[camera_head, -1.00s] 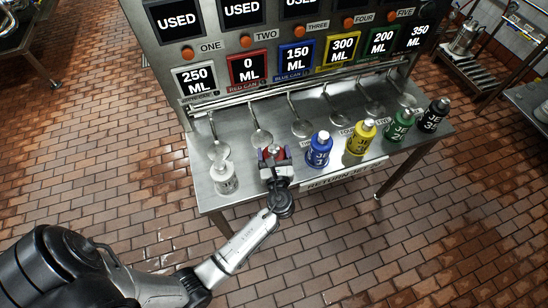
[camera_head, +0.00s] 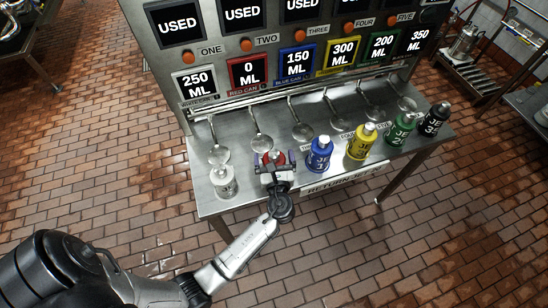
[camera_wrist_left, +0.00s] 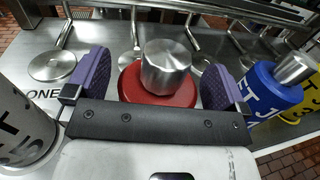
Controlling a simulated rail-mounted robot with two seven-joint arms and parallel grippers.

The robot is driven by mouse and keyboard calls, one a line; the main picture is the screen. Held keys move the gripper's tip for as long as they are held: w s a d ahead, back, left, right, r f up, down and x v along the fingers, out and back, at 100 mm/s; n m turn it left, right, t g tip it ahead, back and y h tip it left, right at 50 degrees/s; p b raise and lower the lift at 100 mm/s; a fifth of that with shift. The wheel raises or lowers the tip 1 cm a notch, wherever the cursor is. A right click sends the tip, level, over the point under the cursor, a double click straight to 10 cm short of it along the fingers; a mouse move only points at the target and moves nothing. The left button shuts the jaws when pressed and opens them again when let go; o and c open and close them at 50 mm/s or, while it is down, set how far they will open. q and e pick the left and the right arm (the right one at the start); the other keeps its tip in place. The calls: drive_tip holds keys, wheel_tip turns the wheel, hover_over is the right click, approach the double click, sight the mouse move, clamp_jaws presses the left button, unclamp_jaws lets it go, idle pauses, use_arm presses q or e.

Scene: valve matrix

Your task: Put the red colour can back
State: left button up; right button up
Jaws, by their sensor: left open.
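The red can (camera_head: 272,158) stands on the steel bench in the row of cans, between the white can and the blue can. In the left wrist view the red can (camera_wrist_left: 160,85) shows its red shoulder and steel cap, upright, between the two purple finger pads. My left gripper (camera_head: 273,162) is open around the can, with a gap visible on each side in the left wrist view (camera_wrist_left: 160,83). The can's lower body is hidden behind the gripper. My right gripper is not in view.
The white can (camera_head: 224,182) is close on the left and the blue can (camera_head: 319,155) on the right. Yellow (camera_head: 361,142), green (camera_head: 400,130) and black (camera_head: 434,119) cans stand farther right. Steel discs with rods lie behind. The dispenser panel (camera_head: 290,75) rises at the back.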

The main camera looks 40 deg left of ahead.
use_arm(q)
drive_tip(key=v, duration=1.2)
drive_tip(key=s+a+f+n+g+h, duration=0.3)
drive_tip(key=s+n, duration=0.2)
drive_tip(key=n, duration=0.3)
drive_tip(key=s+a+f+n+g+h, duration=0.3)
drive_tip(key=s+n, duration=0.3)
drive_tip(key=n, duration=0.2)
drive_tip(key=s+d+r+n+g+h, duration=0.1)
drive_tip(key=s+d+n+g+h, duration=0.1)
drive_tip(key=s+d+n+h, duration=0.3)
drive_tip(key=s+n+h, duration=0.2)
drive_tip(key=s+n, duration=0.1)
drive_tip(key=shift+s+d+r+h, duration=0.2)
drive_tip(key=shift+d+r+h, duration=0.15)
drive_tip(key=shift+d+h, duration=0.05)
drive_tip(key=shift+r, duration=0.1)
wheel_tip(320, 180, up, 31)
drive_tip(key=p, duration=3.1)
